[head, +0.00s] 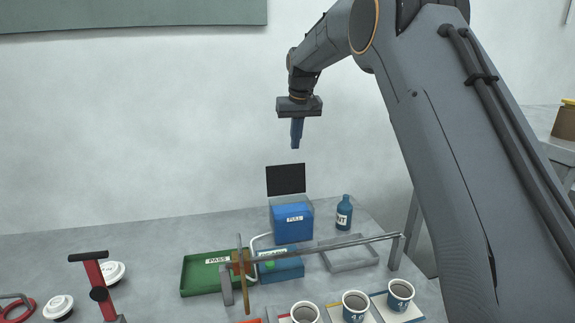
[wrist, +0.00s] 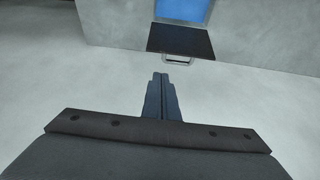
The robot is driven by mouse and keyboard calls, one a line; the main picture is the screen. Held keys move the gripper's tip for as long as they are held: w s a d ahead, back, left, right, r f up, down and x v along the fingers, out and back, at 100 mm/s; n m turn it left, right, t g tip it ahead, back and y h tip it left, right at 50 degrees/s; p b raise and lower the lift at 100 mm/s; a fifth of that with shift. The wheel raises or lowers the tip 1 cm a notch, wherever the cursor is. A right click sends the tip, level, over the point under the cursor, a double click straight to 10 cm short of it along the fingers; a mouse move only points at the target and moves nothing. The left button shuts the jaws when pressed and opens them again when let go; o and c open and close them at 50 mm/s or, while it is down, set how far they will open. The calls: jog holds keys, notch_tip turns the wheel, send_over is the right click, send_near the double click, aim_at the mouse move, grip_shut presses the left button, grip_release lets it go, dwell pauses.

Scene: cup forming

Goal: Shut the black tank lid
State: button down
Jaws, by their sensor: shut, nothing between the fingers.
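The black tank lid (head: 286,179) stands upright, open, at the back of the blue tank (head: 292,222), which has a white label on its front. In the wrist view the dark lid (wrist: 180,41) lies beyond my fingertips, with the blue of the tank (wrist: 182,9) at the top edge. My gripper (head: 295,147) is shut and empty. It points down above the lid, apart from it. In the wrist view its fingers (wrist: 160,76) are together, and a gap shows between them and the lid.
A blue bottle (head: 344,212) stands right of the tank. A green tray (head: 207,273), a metal rail (head: 325,246) and a grey tray (head: 350,256) lie in front. Several cups, including one cup (head: 355,304), stand at the front. The wall is behind the table.

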aim_at(285, 178)
jog(key=w+a+r, duration=0.1)
jog(key=w+a, duration=0.2)
jog(key=w, duration=0.1)
jog(key=p+x, duration=0.2)
jog(key=x, duration=0.7)
jog(key=shift+d+f, duration=0.1)
jog(key=shift+d, duration=0.05)
jog(key=shift+s+d+p, duration=0.2)
jog(key=shift+s+p, duration=0.35)
jog(key=shift+s, duration=0.35)
jog(key=shift+s+d+p, duration=0.2)
jog(key=shift+s+p, duration=0.3)
jog(key=shift+s, duration=0.45)
jog(key=shift+f, duration=0.1)
jog(key=shift+t, duration=0.3)
jog(key=shift+s+r+t, duration=0.2)
jog(key=shift+s+t, duration=0.1)
